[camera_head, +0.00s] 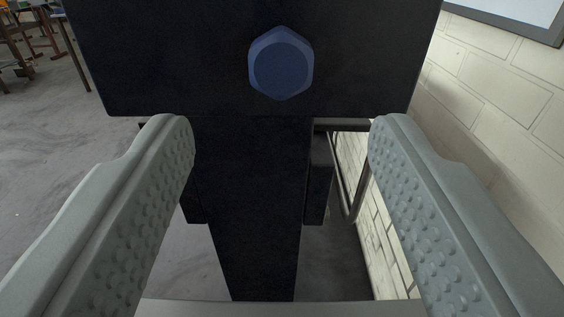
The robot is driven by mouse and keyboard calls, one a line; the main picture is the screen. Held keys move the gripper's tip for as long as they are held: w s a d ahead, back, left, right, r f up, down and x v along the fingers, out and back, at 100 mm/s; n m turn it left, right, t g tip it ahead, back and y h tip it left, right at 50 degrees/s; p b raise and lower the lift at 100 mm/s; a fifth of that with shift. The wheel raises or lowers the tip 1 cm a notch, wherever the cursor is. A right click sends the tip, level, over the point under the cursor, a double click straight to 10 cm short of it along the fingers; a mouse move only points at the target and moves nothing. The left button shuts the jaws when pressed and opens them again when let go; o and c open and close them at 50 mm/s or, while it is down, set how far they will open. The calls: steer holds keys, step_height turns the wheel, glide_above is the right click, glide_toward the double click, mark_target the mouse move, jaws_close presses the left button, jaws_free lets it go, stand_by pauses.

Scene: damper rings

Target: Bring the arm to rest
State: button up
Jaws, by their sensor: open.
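My gripper (280,140) is open, with its two grey, knobbed fingers wide apart at the left and right of the view. Nothing is between the fingers. Beyond the fingertips stands a black block (180,60) on a black post (255,200). A blue hexagonal piece (281,64) sits on the front face of the block, above and between the fingertips. I cannot tell whether the fingertips touch the block. No ring shows clearly.
A pale brick wall (490,110) runs close along the right, with a framed panel (515,15) at its top. Grey floor (45,150) lies open at the left. Some furniture (30,40) stands far off at the upper left.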

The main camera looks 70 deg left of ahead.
stand_by(0.3)
steer(key=s+a+f+m+t+h, duration=0.1)
steer(key=s+a+f+m+h, duration=0.4)
steer(key=s+a+m+h, duration=0.4)
steer(key=s+d+r+m+t+h, duration=0.1)
steer(key=s+r+m+t+h, duration=0.4)
steer(key=s, duration=1)
step_height(320, 180, up, 7)
steer(key=t+h, duration=0.3)
steer(key=t, duration=0.2)
steer(key=shift+s+d+m+t, duration=0.3)
steer(key=shift+s+t, duration=0.05)
steer(key=shift+t, duration=0.05)
